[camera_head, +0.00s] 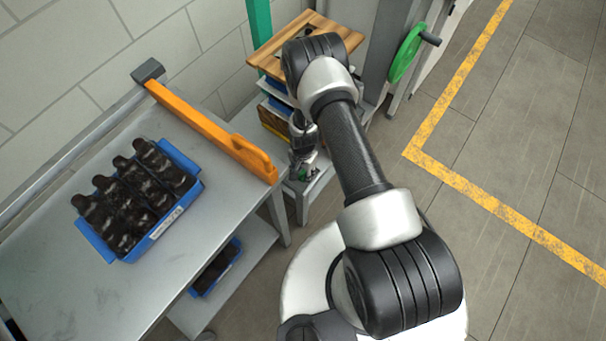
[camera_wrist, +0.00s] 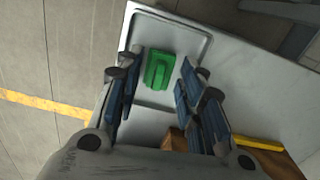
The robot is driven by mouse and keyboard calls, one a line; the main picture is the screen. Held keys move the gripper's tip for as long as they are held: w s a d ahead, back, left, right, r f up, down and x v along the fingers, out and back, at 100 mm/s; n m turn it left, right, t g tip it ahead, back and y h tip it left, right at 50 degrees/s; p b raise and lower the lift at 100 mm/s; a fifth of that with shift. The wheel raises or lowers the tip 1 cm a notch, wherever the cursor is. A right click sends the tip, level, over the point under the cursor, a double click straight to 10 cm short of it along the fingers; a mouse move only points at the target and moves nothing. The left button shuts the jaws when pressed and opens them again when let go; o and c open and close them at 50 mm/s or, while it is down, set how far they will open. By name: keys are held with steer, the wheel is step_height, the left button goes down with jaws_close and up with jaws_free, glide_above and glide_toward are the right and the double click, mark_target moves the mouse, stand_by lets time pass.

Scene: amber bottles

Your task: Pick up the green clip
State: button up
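The green clip (camera_wrist: 159,71) lies on a grey metal surface with a raised rim (camera_wrist: 205,50) in the wrist view. My gripper (camera_wrist: 157,82) is open, its two blue-padded fingers on either side of the clip in that view. The clip shows between the fingertips, and no contact is visible. How far the fingertips are above it is hard to tell. In the head view my gripper (camera_head: 302,172) points down at a low shelf, with a small bit of the green clip (camera_head: 303,174) beside it; my arm hides most of that spot.
A blue bin (camera_head: 150,245) of dark bottles stands on the grey table (camera_head: 75,290) at left, beside an orange bar (camera_head: 210,128). A wooden board (camera_head: 275,50) sits above my gripper. A green handwheel (camera_head: 407,55) is to the right. The floor at right is clear.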

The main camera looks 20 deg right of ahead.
steer(key=c, duration=0.5)
steer(key=shift+c, duration=0.2)
